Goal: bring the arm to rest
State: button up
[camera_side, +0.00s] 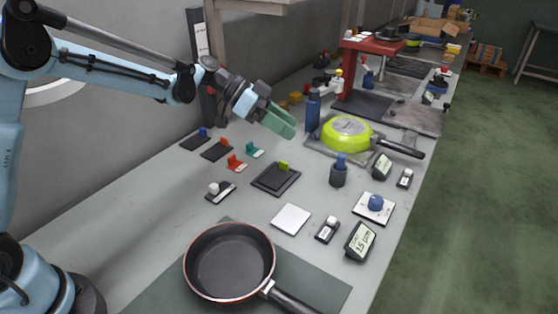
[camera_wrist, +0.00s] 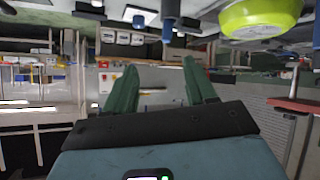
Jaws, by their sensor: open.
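My gripper (camera_side: 284,122) has green fingers and hangs in the air above the middle of the bench, on the left side in the side view. In the wrist view its two fingers (camera_wrist: 160,92) stand apart with nothing between them, so it is open and empty. My arm reaches out from the left and touches nothing that I can see. The wrist view looks tilted over, with the bench at its top edge.
A black pan (camera_side: 230,262) lies on a dark mat at the front. A lime-green pan (camera_side: 346,133), upside down, sits on a plate behind; it also shows in the wrist view (camera_wrist: 262,18). Small fixtures, a display (camera_side: 360,241) and a red stand (camera_side: 373,46) occupy the bench (camera_side: 150,228).

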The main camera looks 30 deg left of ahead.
jog(key=s+a+n+t+y, duration=0.1)
jog(key=s+a+n+y, duration=0.4)
jog(key=s, duration=0.6)
jog(key=s+a+n+t+y, duration=0.2)
jog(key=s+a+n+y, duration=0.3)
jog(key=s, duration=0.7)
jog(key=shift+r+n+y, duration=0.3)
jog(key=shift+n, duration=0.2)
